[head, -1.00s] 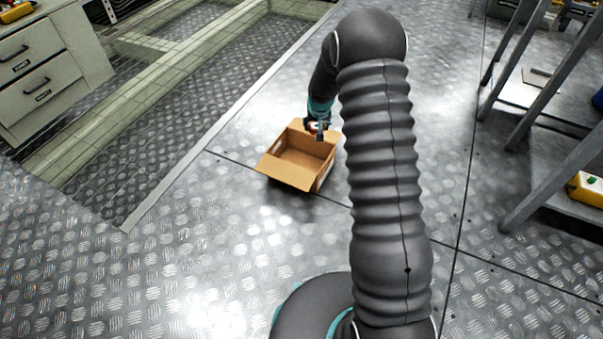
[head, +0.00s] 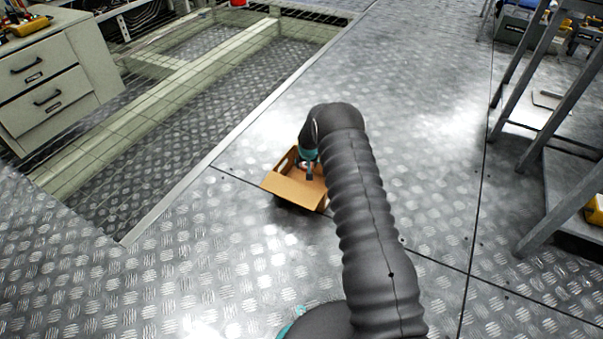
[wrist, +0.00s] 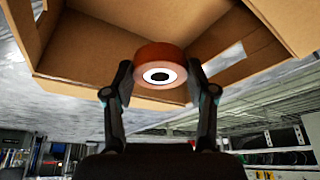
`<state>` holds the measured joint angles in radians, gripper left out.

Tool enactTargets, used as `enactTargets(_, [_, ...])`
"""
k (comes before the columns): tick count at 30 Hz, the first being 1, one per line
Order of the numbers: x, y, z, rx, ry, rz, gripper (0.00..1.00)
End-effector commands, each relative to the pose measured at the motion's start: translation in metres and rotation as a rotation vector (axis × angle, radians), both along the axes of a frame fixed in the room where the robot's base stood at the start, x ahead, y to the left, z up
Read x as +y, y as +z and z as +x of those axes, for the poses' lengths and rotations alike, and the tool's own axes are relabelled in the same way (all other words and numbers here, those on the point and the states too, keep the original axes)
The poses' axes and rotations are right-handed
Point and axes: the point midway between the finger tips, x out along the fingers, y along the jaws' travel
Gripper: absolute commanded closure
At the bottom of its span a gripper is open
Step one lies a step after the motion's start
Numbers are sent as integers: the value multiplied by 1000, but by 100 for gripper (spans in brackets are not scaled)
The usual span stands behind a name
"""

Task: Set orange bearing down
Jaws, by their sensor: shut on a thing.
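The orange bearing (wrist: 160,54), a reddish-orange ring with a pale inner face and dark centre, sits between the two fingers of my gripper (wrist: 160,78) in the wrist view. The fingers are shut on its sides. An open cardboard box (wrist: 225,72) lies beyond the bearing in that view. In the head view my gripper (head: 309,173) is down at the box (head: 292,191), over or inside its opening. My arm hides the box's right part. I cannot tell whether the bearing touches the box floor.
The box stands on a metal tread-plate floor (head: 230,265) with free room around it. A drawer cabinet (head: 55,80) is at the far left, beside a recessed grid area (head: 150,120). A grey metal rack (head: 560,130) stands at the right.

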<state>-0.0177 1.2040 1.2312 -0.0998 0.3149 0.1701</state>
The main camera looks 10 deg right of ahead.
Motion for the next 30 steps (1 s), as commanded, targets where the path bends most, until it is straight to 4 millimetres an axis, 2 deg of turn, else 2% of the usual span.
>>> enactTargets(6, [19, -14, 14, 0, 1, 0, 86])
enactTargets(11, [20, -22, 15, 1, 0, 0, 86])
enactTargets(18, [20, -53, 14, 1, -1, 0, 86])
enactTargets(30, [20, -58, 14, 0, -1, 0, 86])
